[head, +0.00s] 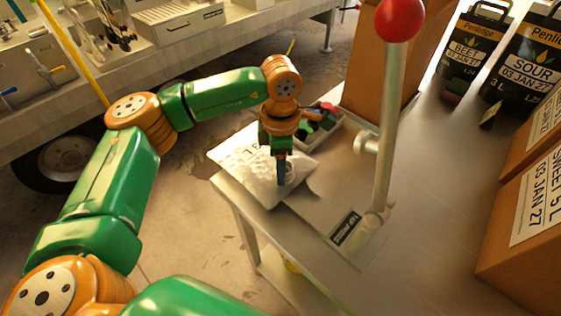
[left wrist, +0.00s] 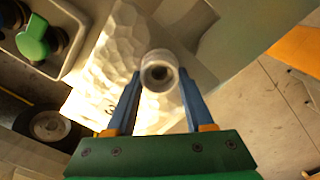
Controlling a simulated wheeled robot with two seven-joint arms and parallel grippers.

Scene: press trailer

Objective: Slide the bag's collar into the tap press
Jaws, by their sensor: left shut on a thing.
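The silvery-white crinkled bag (head: 255,172) lies flat on the small table, and its dimpled surface also fills the middle of the left wrist view (left wrist: 112,75). My left gripper (head: 282,182) points down at the bag's right part. In the left wrist view its blue fingers are shut on the pale round collar (left wrist: 158,72), one on each side. The tap press (head: 345,228) stands on the table to the right, with a labelled base, a grey lever (head: 389,120) and a red ball (head: 399,18). The collar is apart from the press post. My right gripper is not in view.
A tray (head: 343,136) with green, red and dark taps stands behind the bag. A brown carton (head: 375,75) is behind the press. More cartons (head: 525,235) and black labelled bags (head: 470,50) are at the right. The trailer (head: 170,60) is behind.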

